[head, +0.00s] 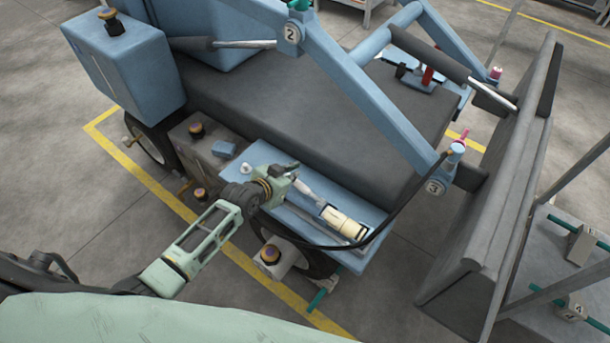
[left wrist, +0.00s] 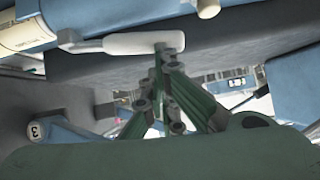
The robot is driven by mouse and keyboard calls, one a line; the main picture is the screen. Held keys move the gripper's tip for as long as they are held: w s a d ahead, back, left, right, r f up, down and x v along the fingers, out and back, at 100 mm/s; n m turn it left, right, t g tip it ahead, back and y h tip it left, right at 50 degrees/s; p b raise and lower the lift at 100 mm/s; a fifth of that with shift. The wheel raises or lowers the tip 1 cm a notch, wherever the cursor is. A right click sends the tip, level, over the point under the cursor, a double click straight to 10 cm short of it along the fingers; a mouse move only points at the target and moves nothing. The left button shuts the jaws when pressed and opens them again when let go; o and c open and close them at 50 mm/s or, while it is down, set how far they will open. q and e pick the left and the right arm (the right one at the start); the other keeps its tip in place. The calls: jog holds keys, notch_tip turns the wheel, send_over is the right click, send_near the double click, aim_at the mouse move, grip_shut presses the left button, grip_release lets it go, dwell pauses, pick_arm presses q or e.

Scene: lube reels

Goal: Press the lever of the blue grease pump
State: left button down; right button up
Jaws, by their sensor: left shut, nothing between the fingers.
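The pump (head: 343,222) lies in a blue tray on the side of the blue machine, with a cream barrel and dark bands. Its pale lever handle (head: 304,188) points toward my left gripper (head: 288,176). In the left wrist view, the handle (left wrist: 125,43) shows as a white grip, with the pump's blue and cream body (left wrist: 25,30) at the upper left. My left gripper (left wrist: 163,60) is shut and empty, its fingertips close to the free end of the handle. Whether they touch it I cannot tell. My right gripper is not in view.
The blue tray (head: 368,257) sits above a wheel. A black hose (head: 388,225) loops over the tray's right end. A blue arm marked 3 (head: 400,140) slopes down beyond it. A grey box with a knob (head: 205,150) stands left of the tray. Open floor lies in front.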

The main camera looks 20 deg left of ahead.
pick_arm(q)
jog(key=shift+a+f, duration=0.15)
jog(key=shift+f, duration=0.35)
jog(key=shift+w+f, duration=0.1)
jog(key=w+r+p+v, duration=0.1)
jog(key=p+v, duration=0.3)
jog(key=v, duration=0.9)
jog(key=shift+w+r, duration=0.25)
jog(key=shift+r, duration=0.4)
jog(key=shift+d, duration=0.25)
dwell(0.5)
